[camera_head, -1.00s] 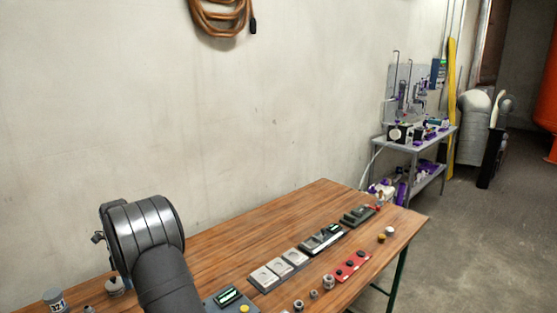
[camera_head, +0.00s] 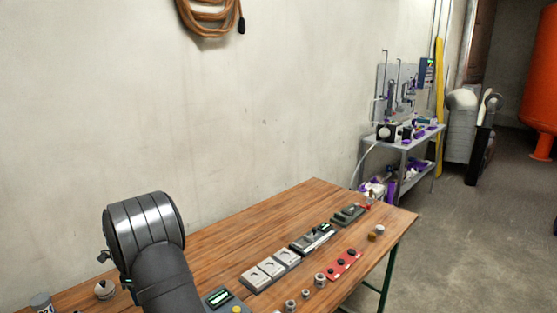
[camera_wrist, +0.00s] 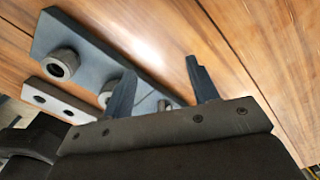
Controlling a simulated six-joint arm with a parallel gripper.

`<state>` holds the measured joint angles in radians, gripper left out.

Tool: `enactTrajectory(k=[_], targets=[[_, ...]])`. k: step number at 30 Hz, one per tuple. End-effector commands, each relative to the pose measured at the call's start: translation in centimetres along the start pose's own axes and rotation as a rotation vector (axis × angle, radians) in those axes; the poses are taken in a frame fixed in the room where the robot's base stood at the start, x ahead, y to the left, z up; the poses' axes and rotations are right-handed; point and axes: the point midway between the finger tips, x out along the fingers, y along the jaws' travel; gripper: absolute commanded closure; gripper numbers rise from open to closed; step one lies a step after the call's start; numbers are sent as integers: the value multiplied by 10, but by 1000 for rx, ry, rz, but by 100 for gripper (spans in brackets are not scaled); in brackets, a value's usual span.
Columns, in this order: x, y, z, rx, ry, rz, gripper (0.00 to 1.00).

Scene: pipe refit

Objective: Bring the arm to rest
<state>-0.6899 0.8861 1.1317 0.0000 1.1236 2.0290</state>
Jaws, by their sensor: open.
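My gripper (camera_wrist: 163,85) shows in the wrist view with its two dark fingers spread apart, open and with nothing between them. Below and beyond the fingers is the wooden table top (camera_wrist: 180,20). A blue-grey plate (camera_wrist: 75,38) with round grey fittings on it lies to the left, partly behind the left finger. In the head view my dark arm stands at the lower left over the wooden table (camera_head: 312,203), and the gripper itself is hidden there.
On the table are light square plates (camera_head: 270,267), a red strip with dark knobs (camera_head: 343,264), a device with a green display (camera_head: 217,297) and small round fittings (camera_head: 305,293). A metal shelf (camera_head: 408,146) stands beyond. The table's back left stretch is mostly clear.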

Motion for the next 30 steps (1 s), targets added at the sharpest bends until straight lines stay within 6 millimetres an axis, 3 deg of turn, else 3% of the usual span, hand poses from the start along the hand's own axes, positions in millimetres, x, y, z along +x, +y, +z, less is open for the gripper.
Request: enactTrajectory(k=[8,16,30], targets=[[28,-2,46,-2,1,1,46],[54,-2,47,1,2,1,46],[56,-2,47,1,1,-1,46]])
